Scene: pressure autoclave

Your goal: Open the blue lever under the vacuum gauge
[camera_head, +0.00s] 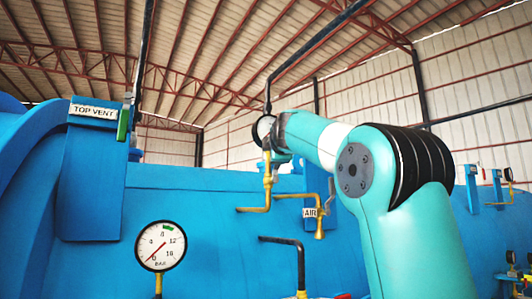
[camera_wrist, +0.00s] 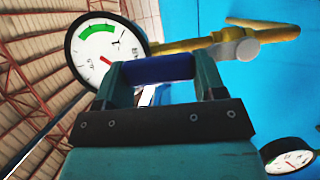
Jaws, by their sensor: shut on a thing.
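The vacuum gauge (camera_wrist: 97,50), a round white dial with a black rim, a green band and a red needle, is at the upper left of the wrist view. A brass pipe (camera_wrist: 188,44) runs from it to the right. The blue lever (camera_wrist: 155,69) lies crosswise between the two teal fingers of my gripper (camera_wrist: 160,73), which is shut on it. The lever lies close beside the pipe in the picture; its joint to the valve is hidden. In the head view the gauge (camera_head: 264,130) tops a brass pipe (camera_head: 268,172), partly behind my arm. The lever cannot be made out there.
A bar pressure gauge (camera_head: 161,246) stands in front at lower left. A black-handled pipe (camera_head: 283,241) is near the lower middle. A label reading AIR (camera_head: 310,213) and a green lever (camera_head: 123,123) by the TOP VENT sign (camera_head: 94,111) are on the blue vessel (camera_head: 190,200).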

